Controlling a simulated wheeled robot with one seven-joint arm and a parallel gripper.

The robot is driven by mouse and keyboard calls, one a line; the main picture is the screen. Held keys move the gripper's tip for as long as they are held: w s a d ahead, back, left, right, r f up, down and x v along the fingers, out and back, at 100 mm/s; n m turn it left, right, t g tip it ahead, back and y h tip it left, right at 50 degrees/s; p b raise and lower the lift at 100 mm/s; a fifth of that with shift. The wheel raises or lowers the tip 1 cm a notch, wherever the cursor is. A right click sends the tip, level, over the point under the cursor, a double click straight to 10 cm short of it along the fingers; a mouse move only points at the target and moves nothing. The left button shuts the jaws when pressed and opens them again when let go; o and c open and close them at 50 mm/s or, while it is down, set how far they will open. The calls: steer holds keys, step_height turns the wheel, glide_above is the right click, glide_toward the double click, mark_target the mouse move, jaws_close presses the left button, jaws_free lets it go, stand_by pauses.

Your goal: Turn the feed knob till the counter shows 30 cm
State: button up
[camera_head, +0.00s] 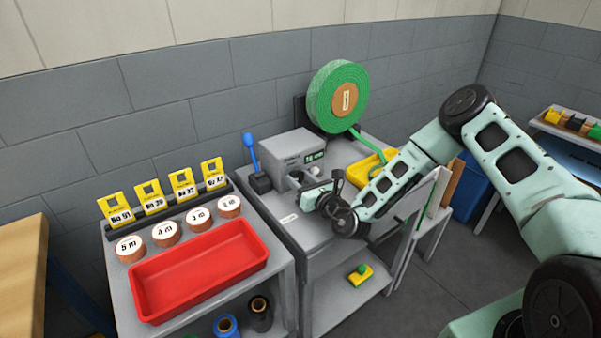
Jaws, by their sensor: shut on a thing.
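The grey feed machine (288,150) stands on a grey table, with a green roll (337,95) behind it. Its small counter (314,156) glows with green digits ending in "cm"; they are too small to read surely. My gripper (299,182) reaches in from the right to the front of the machine. It is shut on the feed knob, which is mostly hidden by the fingers and wrist. A green strip (367,144) runs from the roll down to the right.
A blue-handled lever (251,153) stands left of the machine, and a yellow tray (372,168) lies behind my forearm. A red tray (200,274), numbered yellow cards (183,185) and several labelled rolls (165,233) fill the left table.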

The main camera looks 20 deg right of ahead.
steer(key=m+p, duration=0.3)
steer(key=m, duration=0.1)
steer(key=shift+d+m, duration=0.1)
steer(key=shift+m, duration=0.3)
steer(key=shift+f+m+p, duration=0.15)
steer(key=shift+m+p, duration=0.95)
steer(key=shift+m, duration=0.8)
steer(key=o, duration=1)
steer(key=shift+s+d, duration=0.1)
steer(key=b+v, duration=0.2)
steer(key=v, duration=1.5)
steer(key=shift+s, duration=0.1)
